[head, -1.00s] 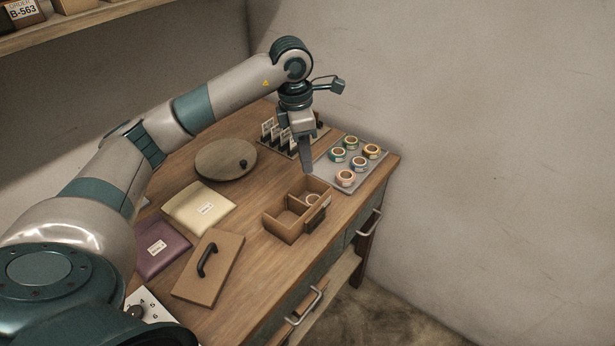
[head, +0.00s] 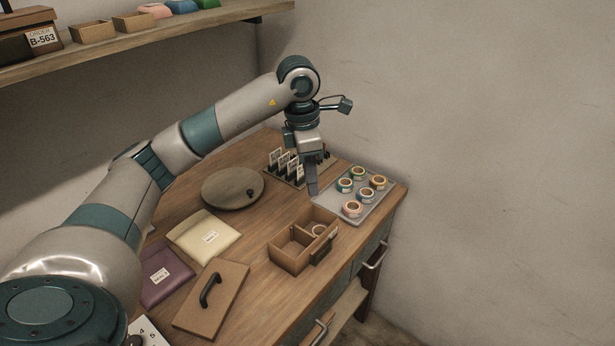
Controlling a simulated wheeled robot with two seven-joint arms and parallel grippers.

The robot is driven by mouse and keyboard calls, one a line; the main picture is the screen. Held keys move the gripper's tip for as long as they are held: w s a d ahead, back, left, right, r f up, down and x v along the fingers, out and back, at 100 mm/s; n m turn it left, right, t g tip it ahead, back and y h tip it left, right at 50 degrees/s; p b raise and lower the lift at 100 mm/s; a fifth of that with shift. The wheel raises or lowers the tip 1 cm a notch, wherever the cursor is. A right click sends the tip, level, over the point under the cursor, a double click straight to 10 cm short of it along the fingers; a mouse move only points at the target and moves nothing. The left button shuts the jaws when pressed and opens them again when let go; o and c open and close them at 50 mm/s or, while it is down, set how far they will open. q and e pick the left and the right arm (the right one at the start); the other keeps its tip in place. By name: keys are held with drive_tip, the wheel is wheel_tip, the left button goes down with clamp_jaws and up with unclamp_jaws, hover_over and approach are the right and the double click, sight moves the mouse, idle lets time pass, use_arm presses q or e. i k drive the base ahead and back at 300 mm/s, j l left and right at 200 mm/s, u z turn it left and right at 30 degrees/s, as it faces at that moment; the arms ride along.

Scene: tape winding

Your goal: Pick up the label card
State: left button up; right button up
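Several small label cards (head: 283,160) stand upright in black clips on a wooden holder (head: 299,182) at the back of the table. My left gripper (head: 313,188) points down just right of the cards, near the left edge of the tape tray. Its fingers show edge-on as one dark strip, so I cannot tell whether they are apart or hold anything. The gripper and wrist hide part of the holder. My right gripper is not in view.
A grey tray (head: 345,214) holds several tape rolls. An open wooden box (head: 290,262) with a roll inside stands in front. A round disc (head: 233,186), a cream packet (head: 203,236), a purple packet (head: 164,274) and a handled lid (head: 211,299) lie leftward. A shelf (head: 150,38) runs above.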

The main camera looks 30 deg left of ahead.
sight(300, 170)
drive_tip(key=i+l+u, duration=0.2)
drive_tip(key=i, duration=0.4)
drive_tip(key=i+l+u, duration=0.2)
drive_tip(key=i, duration=0.4)
drive_tip(key=j, duration=0.1)
